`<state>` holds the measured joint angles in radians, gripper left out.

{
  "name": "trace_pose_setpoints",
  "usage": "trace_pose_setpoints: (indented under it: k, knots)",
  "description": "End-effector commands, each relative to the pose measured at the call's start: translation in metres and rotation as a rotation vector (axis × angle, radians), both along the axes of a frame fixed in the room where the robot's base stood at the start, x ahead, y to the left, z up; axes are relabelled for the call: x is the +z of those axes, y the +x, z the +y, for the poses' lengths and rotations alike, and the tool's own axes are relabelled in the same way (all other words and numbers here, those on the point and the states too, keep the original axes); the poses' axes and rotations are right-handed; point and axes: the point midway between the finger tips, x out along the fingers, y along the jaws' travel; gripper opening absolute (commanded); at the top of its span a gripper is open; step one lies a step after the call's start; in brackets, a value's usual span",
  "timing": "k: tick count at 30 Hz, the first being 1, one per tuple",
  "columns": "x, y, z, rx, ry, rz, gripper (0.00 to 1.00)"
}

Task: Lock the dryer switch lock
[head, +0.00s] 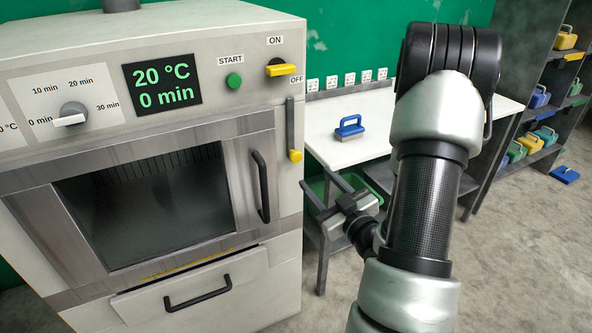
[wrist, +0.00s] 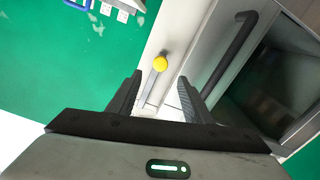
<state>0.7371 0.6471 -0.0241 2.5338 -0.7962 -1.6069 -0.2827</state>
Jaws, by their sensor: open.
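The dryer (head: 210,30) stands at left in the head view. A grey bar with a yellow knob (head: 295,156), which looks like the switch lock, hangs upright on its right front edge, below the yellow ON/OFF switch (head: 283,70). The knob also shows in the wrist view (wrist: 160,63), with the grey bar (wrist: 152,92) running down from it in that picture. My gripper (wrist: 160,78) is open and empty. In the wrist view the knob appears between and just beyond the two fingertips, apart from them. In the head view my gripper (head: 320,193) is below and right of the knob.
The dryer's black door handle (head: 261,186) is close to the left of the knob in the head view. A white table (head: 325,115) with a blue-handled block (head: 349,127) stands behind my gripper. A dark shelf (head: 520,70) is at right.

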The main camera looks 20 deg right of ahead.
Motion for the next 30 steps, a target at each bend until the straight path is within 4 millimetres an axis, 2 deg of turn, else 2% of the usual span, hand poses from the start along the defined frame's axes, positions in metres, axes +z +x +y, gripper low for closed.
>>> trace_pose_setpoints:
  k: [1,7,9,15,21,24,30]
  knots:
    - [-0.007,0.003,0.001,0.001,-0.004,-0.005,0.46]
    - [-0.006,0.009,0.003,-0.004,-0.002,-0.007,0.46]
    - [0.002,0.027,0.004,-0.001,0.002,-0.003,0.46]
    - [0.002,0.071,0.006,-0.001,0.003,-0.004,0.46]
    - [0.001,0.106,0.007,-0.002,0.003,-0.004,0.46]
    - [0.001,0.116,0.006,-0.005,0.003,-0.002,0.46]
    - [0.001,0.125,0.006,-0.006,0.003,-0.001,0.46]
